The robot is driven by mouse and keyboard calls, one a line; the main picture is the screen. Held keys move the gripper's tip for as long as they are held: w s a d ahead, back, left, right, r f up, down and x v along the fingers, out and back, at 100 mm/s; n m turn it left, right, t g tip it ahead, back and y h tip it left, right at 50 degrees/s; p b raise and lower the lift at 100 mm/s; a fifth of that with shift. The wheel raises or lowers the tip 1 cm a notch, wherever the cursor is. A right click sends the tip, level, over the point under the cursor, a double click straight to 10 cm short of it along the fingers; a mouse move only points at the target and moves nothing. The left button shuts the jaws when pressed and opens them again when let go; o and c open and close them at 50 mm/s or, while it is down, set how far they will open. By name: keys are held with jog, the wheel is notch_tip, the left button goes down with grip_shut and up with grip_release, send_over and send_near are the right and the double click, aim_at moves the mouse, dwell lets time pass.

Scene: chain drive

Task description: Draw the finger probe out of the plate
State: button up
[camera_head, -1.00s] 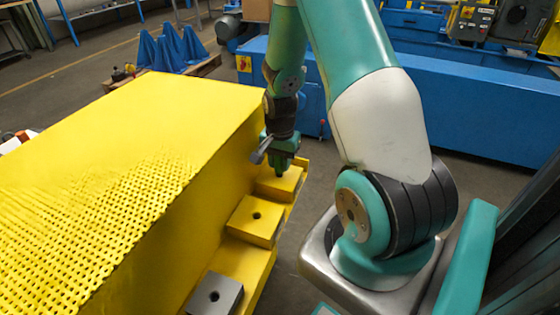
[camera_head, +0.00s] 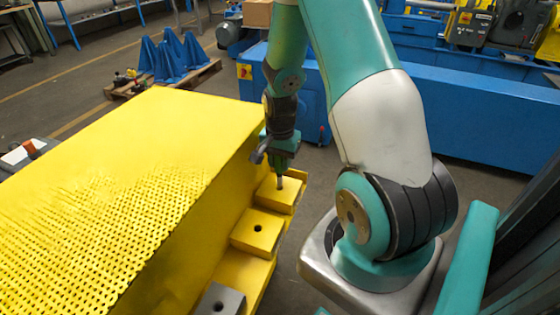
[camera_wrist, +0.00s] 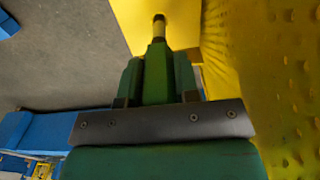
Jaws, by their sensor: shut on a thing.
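My gripper (camera_head: 281,165) is above the farthest yellow block, the plate (camera_head: 272,198), which sits on the ledge beside the large yellow housing. The gripper is shut on the finger probe, whose grey shaft (camera_head: 280,183) points down to the plate's top. In the wrist view the probe's green body (camera_wrist: 156,78) is between the green fingers, and its slim shaft (camera_wrist: 159,32) runs to a dark spot on the plate (camera_wrist: 134,18). I cannot tell whether the tip is still inside the hole.
The large yellow housing (camera_head: 150,150) with a perforated top stands close on the left of the gripper. Another yellow block (camera_head: 256,234) and a grey block (camera_head: 219,301), each with a hole, are nearer on the ledge. Grey floor is clear right of the ledge.

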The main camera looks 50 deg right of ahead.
jog(key=shift+r+p, duration=2.05)
jog(key=shift+r, duration=0.45)
